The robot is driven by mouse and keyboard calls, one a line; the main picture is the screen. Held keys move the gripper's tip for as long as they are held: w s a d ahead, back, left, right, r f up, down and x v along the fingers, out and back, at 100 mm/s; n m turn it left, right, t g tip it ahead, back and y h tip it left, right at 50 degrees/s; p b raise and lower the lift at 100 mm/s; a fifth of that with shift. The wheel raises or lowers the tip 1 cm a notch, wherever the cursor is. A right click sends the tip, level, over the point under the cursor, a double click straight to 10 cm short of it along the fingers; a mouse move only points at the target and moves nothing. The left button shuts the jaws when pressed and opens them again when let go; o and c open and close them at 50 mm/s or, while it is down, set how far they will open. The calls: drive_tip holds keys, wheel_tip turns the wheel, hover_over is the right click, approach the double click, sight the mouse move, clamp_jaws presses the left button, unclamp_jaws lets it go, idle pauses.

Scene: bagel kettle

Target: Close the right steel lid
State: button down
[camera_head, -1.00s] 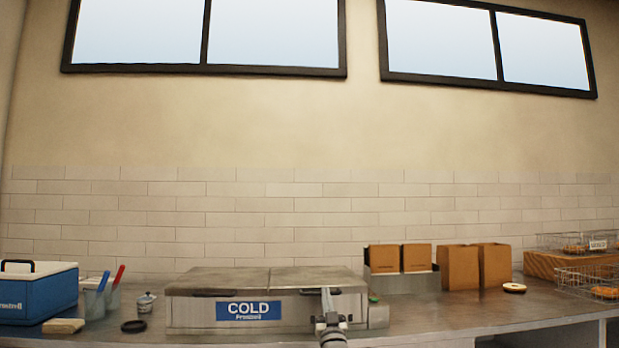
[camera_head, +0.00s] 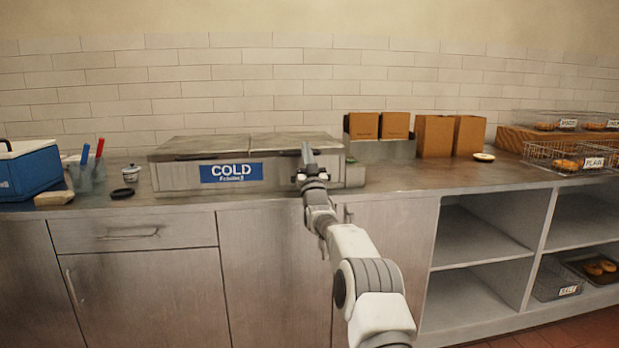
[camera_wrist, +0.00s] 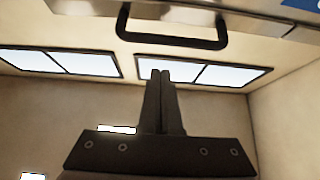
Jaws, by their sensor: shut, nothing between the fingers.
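The right steel lid (camera_head: 295,142) lies flat on top of the steel cold box, level with the left lid (camera_head: 199,146), in the head view. Its black handle (camera_wrist: 172,42) shows clearly in the wrist view at the lid's front edge. My gripper (camera_head: 306,147) is shut and empty in front of the right half of the box. In the wrist view its fingertips (camera_wrist: 160,73) sit apart from the handle in the picture; the depth between them is hard to tell. In the head view my gripper hides part of the right lid's front edge.
The blue COLD label (camera_head: 231,172) is on the box front. A blue cooler (camera_head: 28,172), cups with utensils (camera_head: 90,175) and a small pot (camera_head: 131,178) stand left. Brown boxes (camera_head: 434,136) and wire baskets (camera_head: 570,158) stand right. The counter front (camera_head: 400,178) is mostly clear.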

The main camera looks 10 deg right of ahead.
drive_tip(key=shift+w+f+v, duration=0.45)
drive_tip(key=shift+f+v, duration=0.2)
drive_tip(key=shift+v, duration=3.1)
drive_tip(key=s+a+r+n+g, duration=0.1)
drive_tip(key=s+a+r+g, duration=0.2)
drive_tip(key=s, duration=0.4)
drive_tip(key=s+r+g, duration=0.4)
drive_tip(key=s+g, duration=0.2)
drive_tip(key=s, duration=0.2)
drive_tip(key=s+d+f+g, duration=0.1)
drive_tip(key=s+f+g, duration=0.3)
drive_tip(key=s, duration=1)
drive_tip(key=s+f+m+g, duration=0.1)
drive_tip(key=s+f+g, duration=0.35)
drive_tip(key=s, duration=0.95)
drive_tip(key=s+d+f+g, duration=0.15)
drive_tip(key=s+f, duration=0.55)
drive_tip(key=s, duration=0.7)
wheel_tip(320, 180, up, 25)
drive_tip(key=s+p, duration=0.1)
drive_tip(key=p, duration=2.5)
drive_tip(key=shift+a+g, duration=0.3)
drive_tip(key=shift+a, duration=0.05)
drive_tip(key=shift+s, duration=0.1)
